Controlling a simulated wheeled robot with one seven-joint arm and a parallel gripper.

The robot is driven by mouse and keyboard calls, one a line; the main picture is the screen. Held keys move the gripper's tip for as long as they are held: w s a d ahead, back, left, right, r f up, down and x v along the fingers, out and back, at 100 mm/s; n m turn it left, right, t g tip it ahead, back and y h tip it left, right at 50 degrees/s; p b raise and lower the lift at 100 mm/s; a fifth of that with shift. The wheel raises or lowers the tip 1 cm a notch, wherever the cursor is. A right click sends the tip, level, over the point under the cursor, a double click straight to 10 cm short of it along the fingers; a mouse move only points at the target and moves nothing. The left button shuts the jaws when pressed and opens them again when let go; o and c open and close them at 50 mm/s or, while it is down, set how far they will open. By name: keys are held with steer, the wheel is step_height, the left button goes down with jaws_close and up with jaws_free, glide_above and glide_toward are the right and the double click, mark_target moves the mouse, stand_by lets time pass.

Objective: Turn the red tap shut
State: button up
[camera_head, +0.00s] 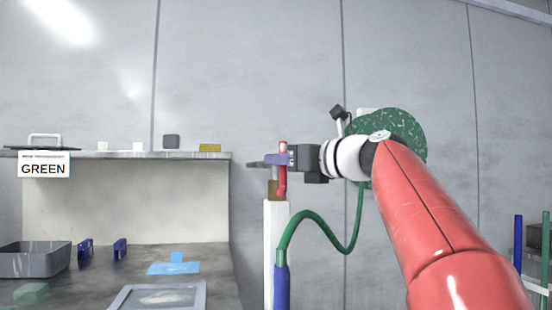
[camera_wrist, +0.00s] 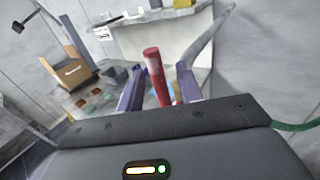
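The red tap's upright handle (camera_head: 282,180) stands above a brass-coloured body (camera_head: 273,190) on top of a white post (camera_head: 275,225). My gripper (camera_head: 268,161) reaches in from the right at the height of the handle. In the wrist view the red handle (camera_wrist: 156,72), with a pale band, stands between the two purple fingers of my gripper (camera_wrist: 160,68). The fingers are apart, with narrow gaps beside the handle, so it does not look clamped. The tap's lower part is hidden behind my gripper's body in the wrist view.
A green hose (camera_head: 318,222) loops beside the post from a blue sleeve (camera_head: 282,285). A speckled green disc (camera_head: 400,125) shows behind my wrist. Left is a bench (camera_head: 215,265) with a grey bin (camera_head: 30,262), under a shelf (camera_head: 190,156) with a GREEN sign (camera_head: 44,165).

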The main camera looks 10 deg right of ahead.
steer(key=shift+x, duration=1.15)
steer(key=shift+c, duration=0.2)
jaws_close()
